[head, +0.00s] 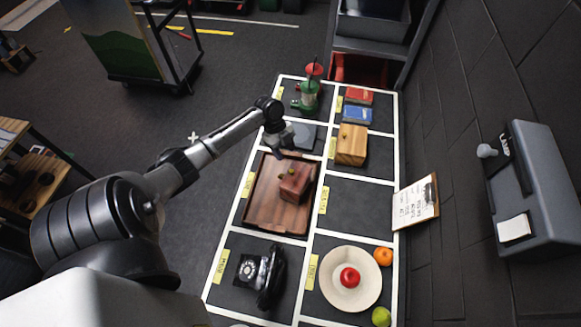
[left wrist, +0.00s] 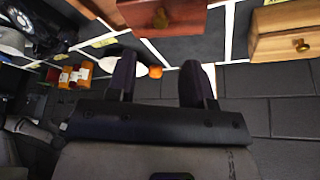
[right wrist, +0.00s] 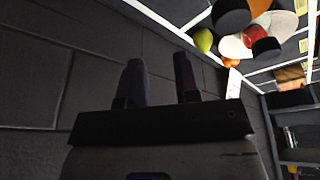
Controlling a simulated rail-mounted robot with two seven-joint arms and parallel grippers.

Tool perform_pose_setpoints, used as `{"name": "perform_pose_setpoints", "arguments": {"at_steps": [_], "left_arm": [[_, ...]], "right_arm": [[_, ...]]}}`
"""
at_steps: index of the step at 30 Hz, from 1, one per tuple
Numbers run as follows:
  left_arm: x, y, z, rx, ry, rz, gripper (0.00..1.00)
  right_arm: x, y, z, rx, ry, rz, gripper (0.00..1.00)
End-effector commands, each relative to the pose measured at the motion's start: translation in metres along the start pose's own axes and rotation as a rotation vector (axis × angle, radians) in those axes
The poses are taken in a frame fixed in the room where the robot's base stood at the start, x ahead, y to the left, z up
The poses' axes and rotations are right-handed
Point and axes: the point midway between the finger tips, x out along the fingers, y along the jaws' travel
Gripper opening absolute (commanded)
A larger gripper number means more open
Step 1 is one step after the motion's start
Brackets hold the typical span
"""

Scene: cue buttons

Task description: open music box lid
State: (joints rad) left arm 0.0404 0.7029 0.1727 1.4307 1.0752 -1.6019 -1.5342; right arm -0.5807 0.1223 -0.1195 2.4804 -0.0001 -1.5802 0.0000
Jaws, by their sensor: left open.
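A reddish-brown wooden box (head: 295,182) with a small knob sits on a brown wooden tray (head: 267,222) in the head view. A lighter wooden box (head: 351,145) sits in the cell up and to the right. I cannot tell for sure which is the music box; both look closed. In the left wrist view the reddish box (left wrist: 185,22) and the light box (left wrist: 285,45) with a brass knob show at the top. My left gripper (head: 281,143) is open and empty, beyond the reddish box in the head view. My right gripper (right wrist: 160,62) shows only in its wrist view, open and empty.
The table has white-edged cells. A black telephone (head: 259,275), a plate (head: 335,301) with a red apple (head: 350,277), an orange (head: 383,256) and a green fruit (head: 381,316) are nearer. A red-and-green object (head: 310,92) and red and blue books (head: 357,114) are farther. One cell (head: 358,205) is empty.

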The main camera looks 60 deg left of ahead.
Motion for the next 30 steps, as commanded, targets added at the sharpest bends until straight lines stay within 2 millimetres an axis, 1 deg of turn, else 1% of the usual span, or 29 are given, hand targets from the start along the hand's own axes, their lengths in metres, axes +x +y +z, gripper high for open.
{"name": "perform_pose_setpoints", "arguments": {"at_steps": [1,6,9,15,21,30], "left_arm": [[0.011,0.0,-0.001,-0.002,0.003,0.001,0.47],[0.041,0.0,-0.001,-0.002,0.002,0.001,0.47],[0.056,0.0,-0.001,-0.003,0.002,0.0,0.47],[0.077,0.0,0.0,-0.003,0.001,-0.001,0.47],[0.085,0.0,0.001,-0.001,-0.002,0.0,0.47],[0.086,0.0,0.0,-0.001,-0.002,-0.001,0.47]], "right_arm": [[-0.001,-0.001,-0.001,0.002,0.0,-0.001,0.3],[-0.003,-0.002,-0.001,0.005,0.001,-0.005,0.3],[-0.003,-0.002,-0.001,0.007,0.001,-0.006,0.3],[-0.003,-0.002,-0.002,0.006,0.001,-0.006,0.3],[-0.003,-0.002,-0.001,0.004,0.0,-0.004,0.3],[-0.003,0.001,-0.001,-0.004,-0.001,0.003,0.3]]}}
